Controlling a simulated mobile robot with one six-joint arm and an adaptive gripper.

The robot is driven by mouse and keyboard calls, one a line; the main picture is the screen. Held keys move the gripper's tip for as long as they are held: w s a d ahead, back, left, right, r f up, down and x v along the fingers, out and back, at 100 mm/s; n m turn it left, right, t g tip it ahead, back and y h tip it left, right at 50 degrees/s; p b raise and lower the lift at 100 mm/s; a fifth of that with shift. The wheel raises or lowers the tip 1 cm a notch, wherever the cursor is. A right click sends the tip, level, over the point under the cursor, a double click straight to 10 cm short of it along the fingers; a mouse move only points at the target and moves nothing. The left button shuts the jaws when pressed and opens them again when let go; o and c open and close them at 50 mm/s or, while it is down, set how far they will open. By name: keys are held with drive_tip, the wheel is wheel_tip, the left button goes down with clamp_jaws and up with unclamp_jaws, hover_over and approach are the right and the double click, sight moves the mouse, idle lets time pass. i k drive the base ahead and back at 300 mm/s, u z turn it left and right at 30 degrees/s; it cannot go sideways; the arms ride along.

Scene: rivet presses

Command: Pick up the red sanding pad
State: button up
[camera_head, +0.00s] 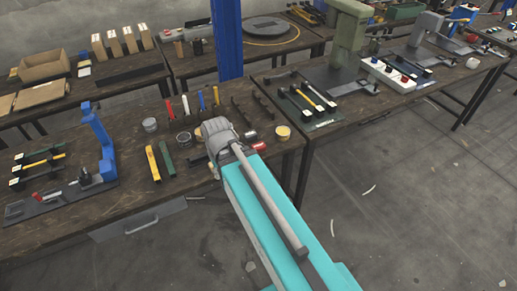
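A small red piece (259,146), which looks like the red sanding pad, lies on the near wooden workbench close to its right end, just right of my arm's end. It is small in the picture, so its exact shape is hard to tell. My arm reaches in from the bottom right over the bench edge. My gripper (214,166) is at the arm's grey end, left of the red piece and apart from it in the picture. The wrist hides most of the gripper, so its fingers cannot be made out.
A yellow-topped tin (283,132) stands right of the red piece. Several hand tools lie behind. A yellow bar (153,163) and a green bar (167,159) lie left of my arm. A blue press (100,150) stands farther left. A blue post (227,40) rises behind the bench.

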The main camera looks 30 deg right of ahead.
sight(261, 147)
drive_tip(key=z, duration=0.8)
drive_tip(key=k, duration=0.4)
drive_tip(key=u, duration=0.2)
